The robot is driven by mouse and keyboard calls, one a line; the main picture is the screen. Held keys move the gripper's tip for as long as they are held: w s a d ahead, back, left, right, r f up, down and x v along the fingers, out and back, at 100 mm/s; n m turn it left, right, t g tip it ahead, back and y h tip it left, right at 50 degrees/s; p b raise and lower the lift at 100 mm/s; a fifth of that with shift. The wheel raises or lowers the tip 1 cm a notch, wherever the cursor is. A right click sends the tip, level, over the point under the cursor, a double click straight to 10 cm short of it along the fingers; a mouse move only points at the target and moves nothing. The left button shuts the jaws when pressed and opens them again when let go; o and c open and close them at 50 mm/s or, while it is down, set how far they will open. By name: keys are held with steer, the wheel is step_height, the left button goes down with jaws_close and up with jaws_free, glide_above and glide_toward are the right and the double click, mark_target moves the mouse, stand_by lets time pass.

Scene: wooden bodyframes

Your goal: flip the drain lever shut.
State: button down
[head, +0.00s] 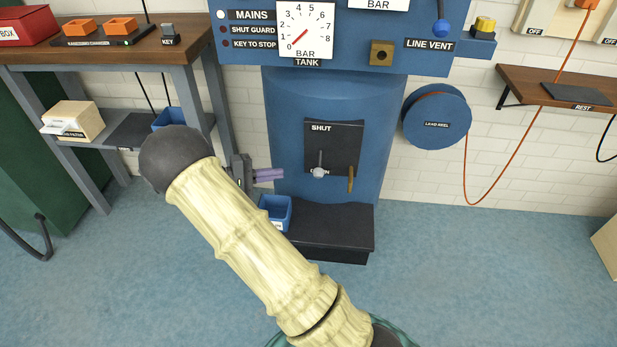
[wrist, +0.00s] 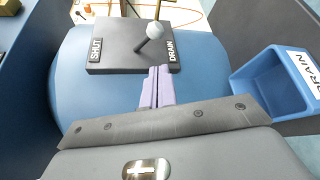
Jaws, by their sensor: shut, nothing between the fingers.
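The drain lever is a short stalk with a pale grey ball knob (head: 318,172) on a black plate (head: 345,135) on the front of the blue tank. The plate reads SHUT at its top and DRAIN at its bottom, and the knob is at the DRAIN end, partly covering that label. In the wrist view the knob (wrist: 155,30) tilts toward the DRAIN side. My gripper (head: 282,174) is left of the plate, with its purple fingers pressed together and empty. In the wrist view the fingertips (wrist: 159,70) are just short of the plate edge, apart from the knob.
A brown handle (head: 351,179) sticks out at the plate's lower right. A blue bin (head: 277,210) marked DRAIN sits below my gripper beside a black step (head: 330,232). A lead reel (head: 436,116) hangs at the right. A workbench (head: 180,48) stands at the left.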

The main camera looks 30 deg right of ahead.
mark_target(319, 164)
steer(key=shift+d, duration=0.1)
steer(key=b+x, duration=0.3)
steer(key=x, duration=0.6)
steer(key=shift+d, duration=0.4)
